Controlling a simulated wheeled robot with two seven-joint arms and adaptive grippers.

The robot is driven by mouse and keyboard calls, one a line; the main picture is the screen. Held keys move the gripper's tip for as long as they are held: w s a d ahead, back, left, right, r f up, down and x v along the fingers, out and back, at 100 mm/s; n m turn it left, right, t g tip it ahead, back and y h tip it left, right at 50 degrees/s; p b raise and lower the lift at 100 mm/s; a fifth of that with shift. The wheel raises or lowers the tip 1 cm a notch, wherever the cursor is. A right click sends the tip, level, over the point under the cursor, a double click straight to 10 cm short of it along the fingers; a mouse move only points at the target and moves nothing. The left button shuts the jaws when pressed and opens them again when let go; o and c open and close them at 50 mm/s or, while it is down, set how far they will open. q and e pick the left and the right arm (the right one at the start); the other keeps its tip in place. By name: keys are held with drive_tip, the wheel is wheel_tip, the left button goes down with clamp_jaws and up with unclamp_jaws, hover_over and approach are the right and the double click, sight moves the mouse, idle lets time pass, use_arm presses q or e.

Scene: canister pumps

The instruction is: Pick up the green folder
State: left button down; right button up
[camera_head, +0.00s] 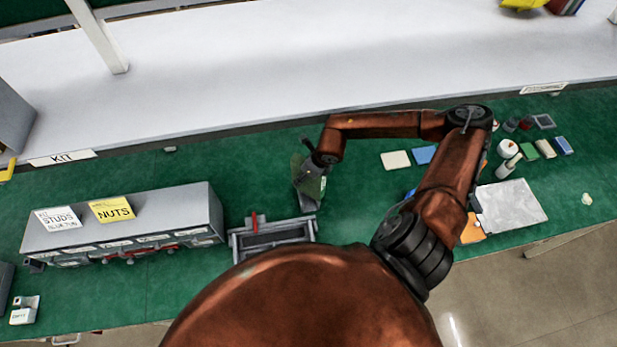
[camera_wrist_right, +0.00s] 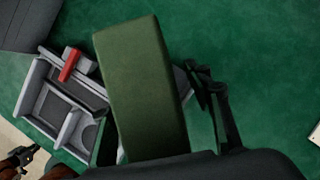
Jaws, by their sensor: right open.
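The green folder (camera_wrist_right: 142,85) is a thick dark green slab in the right wrist view. It stands large and close to the camera, slightly tilted, between the fingers of my right gripper (camera_wrist_right: 160,120). One finger shows to its right with a gap; the other is low on its left, partly hidden. My right gripper (camera_head: 308,192) is open. In the head view it hangs over the green mat behind the grey tray, and greenish surface shows beside it. Whether the folder touches the mat is hidden.
The grey tray (camera_head: 240,243) with a red part (camera_wrist_right: 69,66) is close to the gripper. A grey bin unit (camera_head: 160,210) labelled studs and nuts stands left. Cards, bottles and a grey sheet (camera_head: 510,205) lie right. A raised white shelf runs behind.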

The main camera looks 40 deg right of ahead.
drive_tip(key=shift+f+b, duration=0.2)
drive_tip(key=shift+b, duration=0.15)
idle(0.3)
drive_tip(key=shift+c, duration=0.5)
clamp_jaws()
